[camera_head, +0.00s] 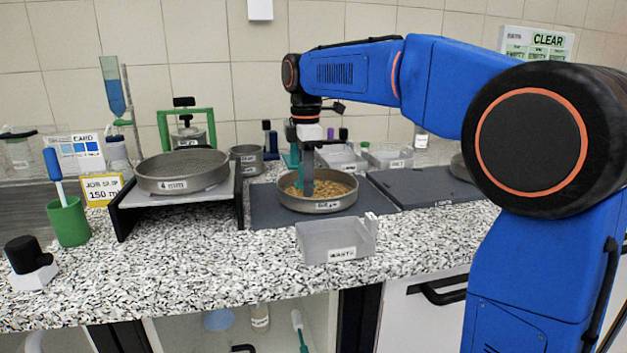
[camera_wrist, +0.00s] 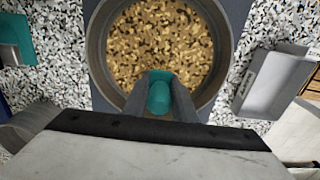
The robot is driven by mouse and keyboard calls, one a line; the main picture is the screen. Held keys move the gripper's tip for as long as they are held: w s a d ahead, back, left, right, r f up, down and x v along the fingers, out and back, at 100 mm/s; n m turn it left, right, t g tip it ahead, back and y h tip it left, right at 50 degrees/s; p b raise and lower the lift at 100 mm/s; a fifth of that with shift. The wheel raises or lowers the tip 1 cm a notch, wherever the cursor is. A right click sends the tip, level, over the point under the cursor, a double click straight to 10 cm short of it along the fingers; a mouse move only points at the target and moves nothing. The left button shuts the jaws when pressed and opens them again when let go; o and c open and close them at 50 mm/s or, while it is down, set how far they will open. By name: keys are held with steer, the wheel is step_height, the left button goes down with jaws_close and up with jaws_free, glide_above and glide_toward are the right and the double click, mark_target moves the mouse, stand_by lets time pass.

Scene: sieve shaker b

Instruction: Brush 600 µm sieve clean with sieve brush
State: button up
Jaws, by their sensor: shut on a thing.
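A round metal sieve (camera_head: 328,207) with a blurred label, seemingly 600 µm, sits on a dark mat, its mesh covered with tan and dark grains. The sieve fills the top of the wrist view (camera_wrist: 97,55). My gripper (camera_head: 307,190) points down inside the sieve's rim. In the wrist view my gripper's fingers (camera_wrist: 159,100) are shut on a teal-green thing (camera_wrist: 159,90), which looks like the sieve brush seen end-on. Its lower end is hidden, so I cannot tell whether it touches the grains.
A grey WASTE tray (camera_head: 337,254) stands in front of the sieve. A 4 mm sieve (camera_head: 182,185) rests on a raised stand (camera_head: 125,212) at left. A green cup (camera_head: 69,223) holds a blue-handled tool. A dark flat slab (camera_head: 420,190) lies at right.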

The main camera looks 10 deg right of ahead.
mark_target(332, 190)
steer(key=shift+a, duration=0.25)
steer(key=shift+w+d, duration=0.2)
steer(key=shift+d, duration=1.05)
steer(key=shift+w+d, duration=0.2)
steer(key=shift+d, duration=1.1)
steer(key=shift+w+d, duration=0.2)
steer(key=shift+d, duration=1.05)
steer(key=shift+a, duration=0.1)
steer(key=shift+s+a, duration=0.2)
steer(key=shift+a, duration=1.05)
steer(key=shift+s+a, duration=0.2)
steer(key=shift+a, duration=1)
steer(key=shift+s+a, duration=0.2)
steer(key=shift+a, duration=1.05)
steer(key=shift+w+d+f, duration=0.1)
steer(key=shift+w+d, duration=0.05)
steer(key=shift+d, duration=0.85)
steer(key=shift+w+d+f, duration=0.1)
steer(key=shift+w+d, duration=0.05)
steer(key=shift+d, duration=0.85)
steer(key=shift+w+d+r, duration=0.1)
steer(key=shift+w+d, duration=0.05)
steer(key=shift+d, duration=0.75)
steer(key=shift+w+d+r, duration=0.1)
steer(key=shift+w+d, duration=0.05)
steer(key=shift+d, duration=0.75)
